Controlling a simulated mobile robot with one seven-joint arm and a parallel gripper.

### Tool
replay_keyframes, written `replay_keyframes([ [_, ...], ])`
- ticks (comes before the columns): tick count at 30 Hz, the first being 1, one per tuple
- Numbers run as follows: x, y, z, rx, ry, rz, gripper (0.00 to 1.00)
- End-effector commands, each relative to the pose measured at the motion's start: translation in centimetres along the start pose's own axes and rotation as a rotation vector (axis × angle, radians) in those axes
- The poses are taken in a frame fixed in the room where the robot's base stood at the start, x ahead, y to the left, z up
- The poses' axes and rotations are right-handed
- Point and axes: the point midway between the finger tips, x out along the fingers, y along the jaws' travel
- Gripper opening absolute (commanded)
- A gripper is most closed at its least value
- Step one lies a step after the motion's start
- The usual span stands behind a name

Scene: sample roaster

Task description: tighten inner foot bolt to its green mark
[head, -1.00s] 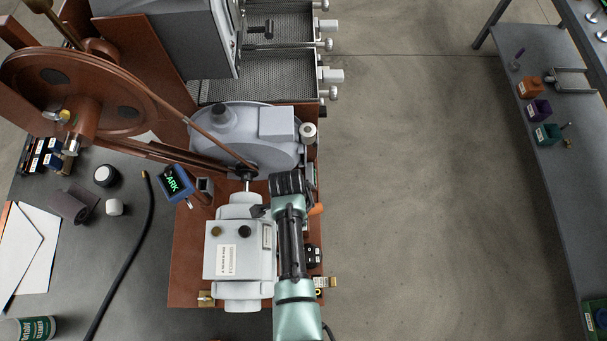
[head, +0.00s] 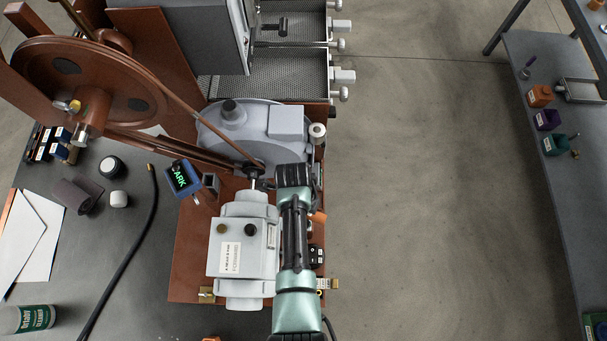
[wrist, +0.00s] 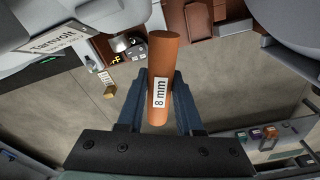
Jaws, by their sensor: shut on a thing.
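My gripper (wrist: 158,105) is shut on an orange cylindrical handle labelled "8 mm" (wrist: 160,60), which stands between its blue fingers in the wrist view. In the head view a bit of the orange handle (head: 319,217) shows to the right of my arm, beside the grey motor (head: 232,250). The fingertips are hidden there. A brass piece (wrist: 110,91) also shows in the wrist view, apart from the handle. I cannot make out the inner foot bolt or its green mark.
A belt runs from the large brown wheel (head: 85,90) to a small pulley by the motor. A black switch box (head: 316,255) sits on the brown base beside my arm. Open floor (head: 430,200) lies to the right, then a shelf (head: 560,220) with coloured blocks.

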Motion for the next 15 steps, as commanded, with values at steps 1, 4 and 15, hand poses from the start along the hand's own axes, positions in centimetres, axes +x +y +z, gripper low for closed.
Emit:
replay_keyframes([
  [1,-0.02,-0.02,-0.07,0.008,0.000,0.001,0.00],
  [4,-0.03,-0.03,-0.08,0.008,0.001,0.001,0.00],
  [15,-0.04,-0.10,-0.09,0.265,0.000,0.026,0.00],
])
